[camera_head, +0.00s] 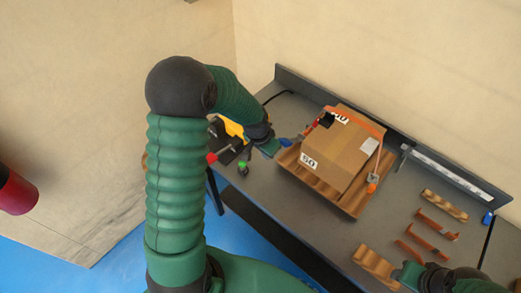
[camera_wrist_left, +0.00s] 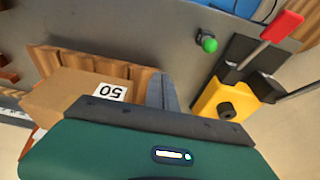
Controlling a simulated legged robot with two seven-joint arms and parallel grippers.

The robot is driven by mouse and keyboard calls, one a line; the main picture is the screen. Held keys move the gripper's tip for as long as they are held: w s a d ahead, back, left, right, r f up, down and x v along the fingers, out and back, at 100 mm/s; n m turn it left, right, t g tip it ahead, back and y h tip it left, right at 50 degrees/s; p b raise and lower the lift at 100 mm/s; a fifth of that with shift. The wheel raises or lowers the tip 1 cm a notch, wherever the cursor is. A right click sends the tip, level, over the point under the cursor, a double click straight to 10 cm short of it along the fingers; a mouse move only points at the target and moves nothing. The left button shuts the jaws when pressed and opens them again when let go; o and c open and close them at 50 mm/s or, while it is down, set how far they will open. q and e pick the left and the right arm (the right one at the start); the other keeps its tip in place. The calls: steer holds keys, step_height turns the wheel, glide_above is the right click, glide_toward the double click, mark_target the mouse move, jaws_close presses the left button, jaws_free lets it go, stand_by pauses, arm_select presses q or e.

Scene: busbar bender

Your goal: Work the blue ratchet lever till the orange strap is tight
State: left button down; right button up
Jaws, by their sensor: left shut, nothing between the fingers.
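A cardboard box (camera_head: 338,150) marked "50" sits on a wooden pallet (camera_head: 352,207) on the bench. It also shows in the left wrist view (camera_wrist_left: 62,98). An orange strap (camera_head: 357,122) runs over the box; how tight it is I cannot tell. A dark ratchet (camera_head: 325,120) with a red part sits at its left end. A blue piece (camera_head: 286,142), apparently the lever end, sticks out left of the box. My left gripper (camera_head: 272,148) is beside this piece, shut and empty; contact is unclear. Its fingers show in the left wrist view (camera_wrist_left: 162,92). My right gripper (camera_head: 408,272) is at the lower right, its fingers unclear.
Left of the pallet are a yellow device (camera_wrist_left: 222,110) with a red-handled lever (camera_wrist_left: 281,27) and a green knob (camera_wrist_left: 209,44). Wooden blocks (camera_head: 376,266) and copper-coloured bars (camera_head: 436,225) lie at the right of the grey bench (camera_head: 335,240). A rail runs along the back.

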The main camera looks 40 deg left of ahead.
arm_select(q)
steer(key=r, duration=0.1)
steer(key=s+r, duration=0.2)
steer(key=shift+s+d+r, duration=0.25)
steer(key=shift+d+r, duration=0.05)
steer(key=shift+r, duration=0.05)
arm_select(e)
steer(key=shift+w+d+f, duration=0.2)
steer(key=shift+d+f, duration=0.1)
steer(key=shift+d, duration=0.15)
arm_select(q)
steer(key=shift+a+f, duration=0.1)
steer(key=shift+a, duration=0.25)
arm_select(e)
steer(key=shift+a, duration=0.35)
arm_select(q)
steer(key=shift+d, duration=0.2)
arm_select(e)
steer(key=shift+d, duration=0.2)
arm_select(q)
steer(key=shift+a, duration=0.1)
arm_select(e)
steer(key=shift+a, duration=0.1)
